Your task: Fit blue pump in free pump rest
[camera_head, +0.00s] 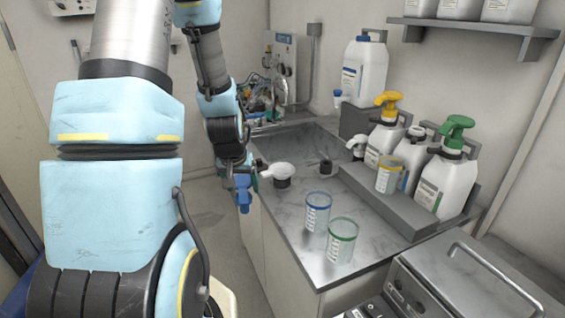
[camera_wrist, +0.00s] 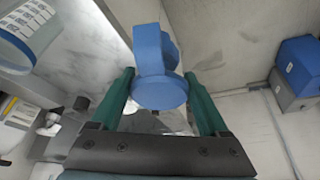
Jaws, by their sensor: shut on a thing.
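The blue pump (camera_head: 243,192) is held below my gripper (camera_head: 238,168), to the left of the counter's front edge. In the wrist view the blue pump (camera_wrist: 158,68) sits between the two green fingers of my gripper (camera_wrist: 160,95), which are shut on it. A small dark pump rest (camera_head: 326,168) stands empty on the counter, to the right of the gripper. A white pump (camera_head: 282,171) sits on another dark rest (camera_head: 282,183), nearer to the gripper.
Beakers with a blue rim (camera_head: 317,212) and a green rim (camera_head: 341,240) stand on the front counter. A grey step (camera_head: 385,207) carries a yellow-rimmed beaker (camera_head: 388,175) and bottles with yellow (camera_head: 389,104) and green (camera_head: 457,131) pumps. A sink (camera_head: 300,143) lies behind.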

